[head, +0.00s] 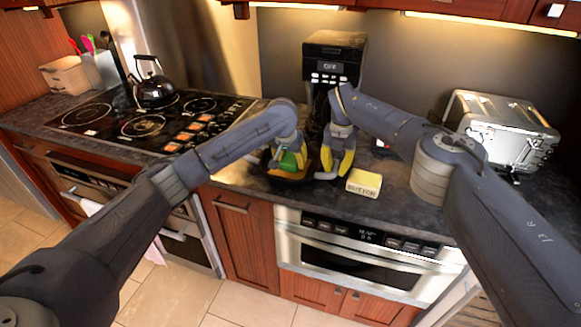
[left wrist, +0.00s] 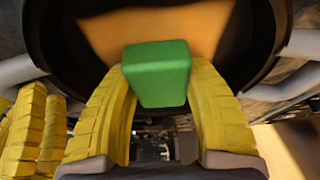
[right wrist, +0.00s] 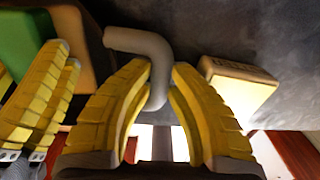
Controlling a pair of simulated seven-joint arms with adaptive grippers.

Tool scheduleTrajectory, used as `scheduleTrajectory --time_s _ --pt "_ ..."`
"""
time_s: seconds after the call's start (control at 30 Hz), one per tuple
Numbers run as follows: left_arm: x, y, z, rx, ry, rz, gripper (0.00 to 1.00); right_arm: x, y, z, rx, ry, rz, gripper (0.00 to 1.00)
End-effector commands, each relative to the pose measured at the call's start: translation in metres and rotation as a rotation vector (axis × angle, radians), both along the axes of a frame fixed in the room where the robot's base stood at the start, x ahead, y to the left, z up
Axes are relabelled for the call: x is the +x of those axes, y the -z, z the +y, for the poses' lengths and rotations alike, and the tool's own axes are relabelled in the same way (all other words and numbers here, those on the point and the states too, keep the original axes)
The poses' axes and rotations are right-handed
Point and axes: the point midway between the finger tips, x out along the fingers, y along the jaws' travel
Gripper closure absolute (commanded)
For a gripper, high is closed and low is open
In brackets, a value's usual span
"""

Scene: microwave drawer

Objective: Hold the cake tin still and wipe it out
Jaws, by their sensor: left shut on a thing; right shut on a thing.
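The cake tin (head: 291,179) is dark with an orange-tan inside and sits on the counter below my grippers. In the left wrist view its dark wall (left wrist: 52,30) curves around, with grey handles at both sides. My left gripper (head: 291,163) is shut on a green sponge (left wrist: 156,73), held over the tan inside; whether it touches the bottom I cannot tell. My right gripper (head: 331,172) is shut on the tin's bent grey handle (right wrist: 150,48), at the tin's right side. The grippers hide much of the tin in the head view.
A butter block (head: 364,184) lies on the counter just right of my right gripper. A coffee machine (head: 331,62) stands behind. A stove with a kettle (head: 154,88) is at left, a silver toaster (head: 502,125) at right. The microwave drawer (head: 362,258) below is closed.

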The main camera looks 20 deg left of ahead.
Motion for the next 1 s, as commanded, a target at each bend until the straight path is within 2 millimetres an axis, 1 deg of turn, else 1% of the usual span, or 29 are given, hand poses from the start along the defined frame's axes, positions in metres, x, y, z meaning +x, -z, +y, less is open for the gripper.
scheduleTrajectory --time_s 0.17,0.5,0.6,0.77,1.0 --pt "0.000 0.001 0.005 0.001 -0.001 0.000 0.95 0.000 0.001 0.000 -0.001 0.001 0.000 1.00" --pt "0.001 0.003 0.021 0.001 -0.001 0.000 0.95 0.000 0.001 0.000 -0.001 0.000 0.000 1.00" --pt "0.001 0.003 0.022 0.001 0.000 0.000 0.95 0.000 0.001 0.000 -0.001 0.000 0.000 1.00" --pt "0.000 0.004 0.019 0.001 0.000 0.001 0.95 0.000 0.001 0.000 -0.001 0.000 0.001 1.00" --pt "-0.001 0.005 0.005 -0.001 0.003 0.003 0.95 0.000 0.001 0.000 0.000 0.000 0.001 1.00"
